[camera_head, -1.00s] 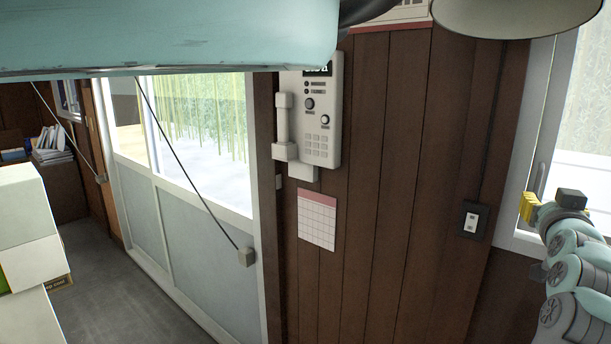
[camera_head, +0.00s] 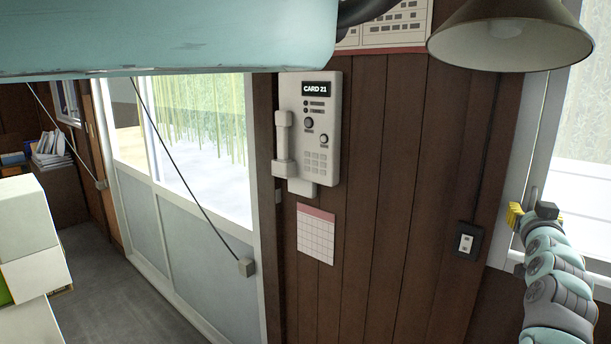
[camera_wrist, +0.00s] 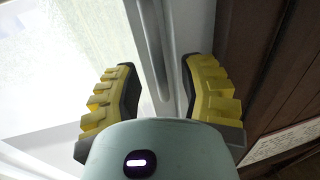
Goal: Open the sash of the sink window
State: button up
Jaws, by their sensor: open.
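The sink window's pale sash frame (camera_head: 541,135) stands at the right edge of the head view, with bright glass beside it. In the wrist view the white sash frame (camera_wrist: 176,25) runs up the middle, with the frosted glass (camera_wrist: 75,55) to its left. A long grey upright handle or groove (camera_wrist: 148,50) lies along the frame. My gripper (camera_head: 531,212) is at the lower part of the sash, fingers pointing at it. In the wrist view my gripper (camera_wrist: 159,75) is open, its yellow and black fingers either side of the handle strip. Contact cannot be told.
A dark wood wall (camera_head: 400,190) left of the window carries an intercom phone (camera_head: 312,125), a calendar (camera_head: 315,235) and an outlet (camera_head: 467,240). A lamp shade (camera_head: 510,38) hangs above my gripper. White boxes (camera_head: 28,225) stand at the left.

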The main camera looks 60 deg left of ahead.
jog(key=shift+x, duration=0.8)
jog(key=shift+a+f, duration=0.1)
jog(key=shift+o, duration=0.4)
grip_shut()
